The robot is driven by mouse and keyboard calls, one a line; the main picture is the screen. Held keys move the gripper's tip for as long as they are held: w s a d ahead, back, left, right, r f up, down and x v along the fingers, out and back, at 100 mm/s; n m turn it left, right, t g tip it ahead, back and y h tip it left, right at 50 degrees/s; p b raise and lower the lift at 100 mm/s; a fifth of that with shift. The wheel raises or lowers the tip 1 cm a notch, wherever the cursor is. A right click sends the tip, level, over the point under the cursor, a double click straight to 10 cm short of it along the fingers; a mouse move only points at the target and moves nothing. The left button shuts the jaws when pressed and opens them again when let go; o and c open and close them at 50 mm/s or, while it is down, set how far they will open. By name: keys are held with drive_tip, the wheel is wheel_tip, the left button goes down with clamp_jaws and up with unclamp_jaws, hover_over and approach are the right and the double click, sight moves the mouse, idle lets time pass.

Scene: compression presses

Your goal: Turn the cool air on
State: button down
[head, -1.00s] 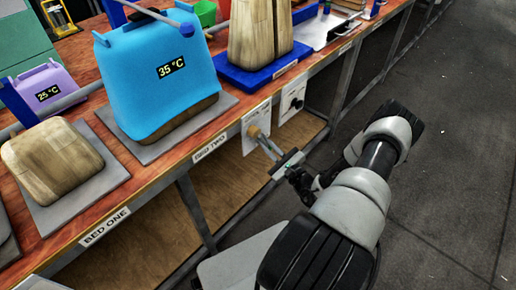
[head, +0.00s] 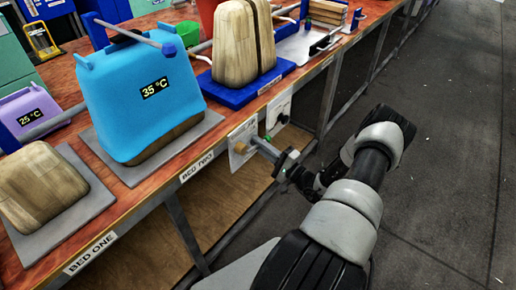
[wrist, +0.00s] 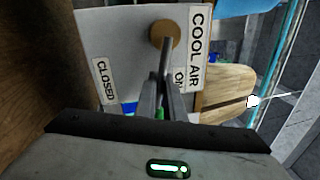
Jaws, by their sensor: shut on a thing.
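The cool air panel (wrist: 125,40) is a white plate with a brass-coloured round hub (wrist: 164,34) and a thin grey lever (wrist: 165,64). A "COOL AIR" label (wrist: 196,45), a "CLOSED" label (wrist: 104,80) and a partly hidden "ON" label (wrist: 179,80) are on it. My gripper (wrist: 163,88) is shut on the lever, which lies between the two position labels, closer to "ON". The fingers hide the lever's far end. In the head view my gripper (head: 263,149) reaches the panel (head: 236,133) on the bench front, beside the "BED TWO" label (head: 196,167).
A second white control panel (head: 279,108) is to the right on the bench front. A blue press cover (head: 145,95) reading 35 °C and wooden forms (head: 236,45) stand on the bench. A wooden board (head: 235,200) is below. The grey floor (head: 450,160) at right is clear.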

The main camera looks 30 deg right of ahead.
drive_tip(key=shift+d+r+n+y, duration=0.15)
drive_tip(key=shift+r+n+y, duration=0.4)
drive_tip(key=shift+n, duration=0.85)
drive_tip(key=shift+r, duration=0.2)
drive_tip(key=c, duration=1.9)
unclamp_jaws()
drive_tip(key=shift+o, duration=0.3)
drive_tip(key=p+v, duration=0.1)
drive_tip(key=v, duration=1.6)
drive_tip(key=shift+s+r, duration=0.15)
drive_tip(key=shift+s, duration=0.1)
